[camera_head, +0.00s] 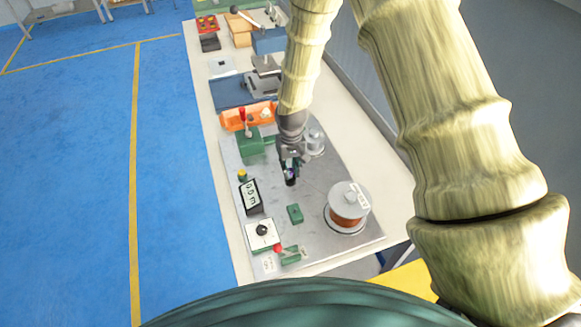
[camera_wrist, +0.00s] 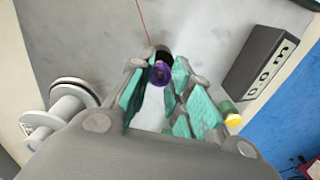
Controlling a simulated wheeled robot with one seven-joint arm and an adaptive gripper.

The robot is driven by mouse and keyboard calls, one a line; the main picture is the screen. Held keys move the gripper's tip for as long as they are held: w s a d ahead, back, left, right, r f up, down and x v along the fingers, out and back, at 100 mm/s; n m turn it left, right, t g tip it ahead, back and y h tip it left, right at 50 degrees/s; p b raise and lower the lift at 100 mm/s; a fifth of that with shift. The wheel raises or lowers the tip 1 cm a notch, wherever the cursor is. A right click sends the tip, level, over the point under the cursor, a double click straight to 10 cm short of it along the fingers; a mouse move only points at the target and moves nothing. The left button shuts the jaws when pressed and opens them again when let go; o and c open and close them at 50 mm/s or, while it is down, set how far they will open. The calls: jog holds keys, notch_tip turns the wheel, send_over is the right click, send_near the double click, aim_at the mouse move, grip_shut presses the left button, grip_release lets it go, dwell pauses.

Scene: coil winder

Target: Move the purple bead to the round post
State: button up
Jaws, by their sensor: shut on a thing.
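My gripper (camera_head: 290,164) is low over the grey plate, and in the wrist view its teal-padded fingers (camera_wrist: 159,68) point away from me. The purple bead (camera_wrist: 160,75) sits between the fingertips, and the gripper is shut on it. In the head view the bead is mostly hidden by the fingers. A short black cylinder (camera_head: 290,181) is right at the fingertips, beyond the bead; I cannot tell whether the bead touches it. A small round yellow-topped post (camera_head: 242,175) stands left of the gripper; it also shows in the wrist view (camera_wrist: 231,113). I cannot tell which one is the round post.
A copper wire spool (camera_head: 348,207) stands right of the gripper, and a pale spool (camera_head: 315,142) behind it. A counter display (camera_head: 250,197), a dial box (camera_head: 262,235) and a green block (camera_head: 295,213) stand nearer. A thin reddish wire (camera_wrist: 143,22) runs past the fingertips.

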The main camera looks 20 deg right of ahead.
jog(key=shift+f+b, duration=0.5)
jog(key=shift+f, duration=0.45)
jog(key=o, duration=0.8)
jog(key=shift+r, duration=0.1)
notch_tip(320, 180, up, 12)
dwell(0.4)
